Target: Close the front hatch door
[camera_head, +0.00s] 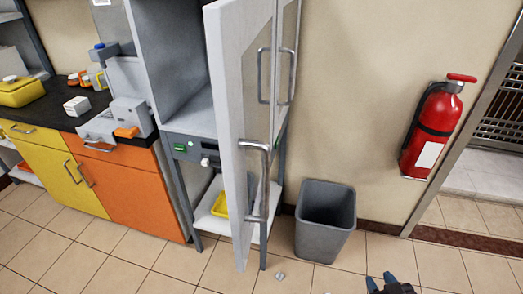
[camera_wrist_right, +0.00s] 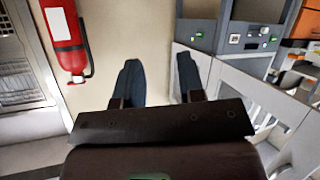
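The front hatch door (camera_head: 232,120) is a tall pale panel on the grey cabinet, seen nearly edge-on in the head view. It stands swung open toward me, and the cabinet's interior (camera_head: 185,60) shows to its left. A long metal bar handle (camera_head: 265,185) is near the door's lower part. My right gripper (camera_head: 390,282) is at the bottom edge of the head view, to the right of the door and apart from it. In the right wrist view its two dark fingers (camera_wrist_right: 158,65) are spread with nothing between them. My left gripper is not in view.
A grey waste bin (camera_head: 325,220) stands on the floor right of the door. A red fire extinguisher (camera_head: 432,130) hangs on the wall farther right. Orange and yellow cupboards (camera_head: 125,190) with a dark countertop are at left. Tiled floor in front is mostly clear.

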